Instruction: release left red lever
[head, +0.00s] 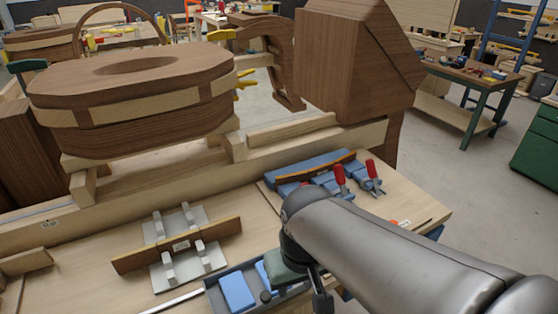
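Two red levers stand upright on a blue clamping fixture (290,170) at the right part of the bench, in the head view. The left red lever (340,177) and the right red lever (372,170) are a short way apart.
A grey tray (213,296) with blue blocks (237,292) lies beside my gripper. A grey jig (165,275) with a wooden strip (135,261) sits to the left. Large wooden chair forms (135,90) (350,60) stand behind. Bare bench top lies between jig and fixture.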

